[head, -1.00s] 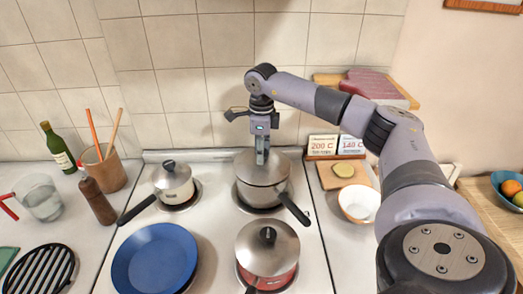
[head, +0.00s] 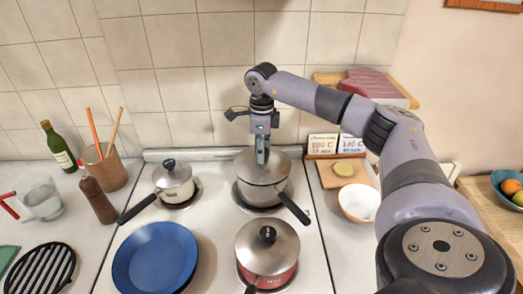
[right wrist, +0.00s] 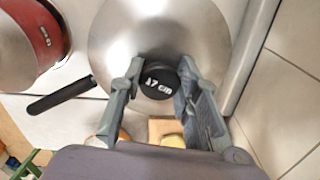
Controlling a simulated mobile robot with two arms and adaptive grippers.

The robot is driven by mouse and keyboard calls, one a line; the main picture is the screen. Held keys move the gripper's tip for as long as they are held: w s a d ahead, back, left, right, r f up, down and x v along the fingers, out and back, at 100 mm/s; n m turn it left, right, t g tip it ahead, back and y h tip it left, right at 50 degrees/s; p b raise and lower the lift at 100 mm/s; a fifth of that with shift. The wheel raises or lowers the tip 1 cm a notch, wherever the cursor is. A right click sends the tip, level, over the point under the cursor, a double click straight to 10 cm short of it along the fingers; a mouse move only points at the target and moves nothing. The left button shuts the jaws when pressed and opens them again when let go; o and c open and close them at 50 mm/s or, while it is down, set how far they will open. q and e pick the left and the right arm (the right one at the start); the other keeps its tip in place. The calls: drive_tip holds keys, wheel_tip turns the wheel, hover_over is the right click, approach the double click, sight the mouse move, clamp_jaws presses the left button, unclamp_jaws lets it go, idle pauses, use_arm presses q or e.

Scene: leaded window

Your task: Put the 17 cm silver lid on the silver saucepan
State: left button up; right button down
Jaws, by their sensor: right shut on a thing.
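The silver saucepan (head: 262,197) stands on the back right of the white stove, its dark handle pointing to the front right. The silver lid (head: 279,167) lies over its mouth and looks about level; I cannot tell from here whether its rim is fully seated. In the right wrist view the lid (right wrist: 205,30) fills the top middle, and its black knob (right wrist: 159,84) reads "17 cm". My right gripper (head: 262,160) points down from above, shut on the knob, with one finger on each side. My left gripper is not in view.
A red saucepan (head: 277,279) with a silver lid stands in front, and a cream lidded saucepan (head: 175,187) to the left. A blue pan (head: 155,258) lies front left. A white bowl (head: 359,203) and cutting board (head: 331,177) are at the right. The tiled wall is close behind.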

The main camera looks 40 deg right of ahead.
idle(0.5)
drive_tip(key=shift+f, duration=0.5)
idle(0.7)
drive_tip(key=c, duration=1.1)
unclamp_jaws()
drive_tip(key=shift+o, duration=0.3)
drive_tip(key=o, duration=0.5)
drive_tip(key=shift+r, duration=0.1)
